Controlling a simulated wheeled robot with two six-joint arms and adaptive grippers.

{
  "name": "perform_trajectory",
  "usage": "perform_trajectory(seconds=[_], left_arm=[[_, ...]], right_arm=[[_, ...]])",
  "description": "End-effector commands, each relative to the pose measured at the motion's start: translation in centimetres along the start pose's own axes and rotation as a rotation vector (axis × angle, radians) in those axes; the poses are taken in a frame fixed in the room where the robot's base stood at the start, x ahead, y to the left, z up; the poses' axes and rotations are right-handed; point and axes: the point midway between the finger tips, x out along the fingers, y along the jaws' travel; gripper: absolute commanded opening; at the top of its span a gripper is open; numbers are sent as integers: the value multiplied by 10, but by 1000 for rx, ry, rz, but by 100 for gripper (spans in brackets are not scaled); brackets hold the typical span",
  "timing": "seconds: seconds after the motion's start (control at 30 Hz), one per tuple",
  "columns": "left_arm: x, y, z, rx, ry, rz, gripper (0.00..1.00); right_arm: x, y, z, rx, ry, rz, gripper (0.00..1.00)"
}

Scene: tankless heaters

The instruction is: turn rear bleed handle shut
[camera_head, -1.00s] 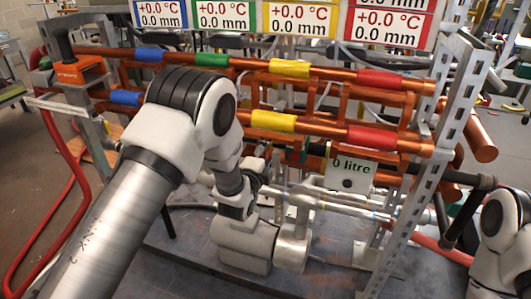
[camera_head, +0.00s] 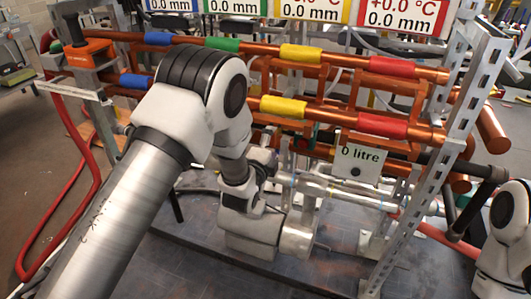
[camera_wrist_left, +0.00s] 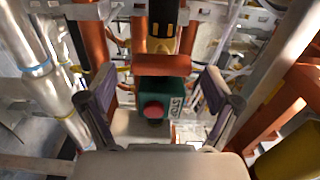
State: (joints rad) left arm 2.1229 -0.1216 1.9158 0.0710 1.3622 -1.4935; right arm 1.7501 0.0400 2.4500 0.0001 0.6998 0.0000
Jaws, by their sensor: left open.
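In the left wrist view my left gripper (camera_wrist_left: 160,101) is open, its two fingers wide apart. A green block with a red round knob (camera_wrist_left: 153,111) shows between and beyond the fingers, and I see no contact. Above it are a copper-coloured crossbar (camera_wrist_left: 162,66) and a dark upright part with yellow marks (camera_wrist_left: 162,18). I cannot tell which part is the rear bleed handle. In the head view my left arm reaches to the pipe rack (camera_head: 330,65), and its gripper is mostly hidden among the pipes and arm links. My right gripper is not in view.
Copper pipes with coloured sleeves cross the rack. A perforated metal upright (camera_head: 455,130) stands at right and a "0 litre" sign (camera_head: 358,165) hangs low. A red hose (camera_head: 85,150) loops at left. In the wrist view, pipes crowd both sides of the fingers.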

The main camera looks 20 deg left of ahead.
Motion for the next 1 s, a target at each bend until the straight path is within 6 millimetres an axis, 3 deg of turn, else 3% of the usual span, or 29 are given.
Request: perform_trajectory(seconds=[0.2,0.4,0.9,1.0], left_arm=[[-57,1,0,2,0,6,90],[-94,1,0,1,1,3,90],[-100,1,0,0,1,2,90],[-105,20,3,-5,-7,37,90]], right_arm=[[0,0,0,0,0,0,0],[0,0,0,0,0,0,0],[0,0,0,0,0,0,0],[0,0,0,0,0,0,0]])
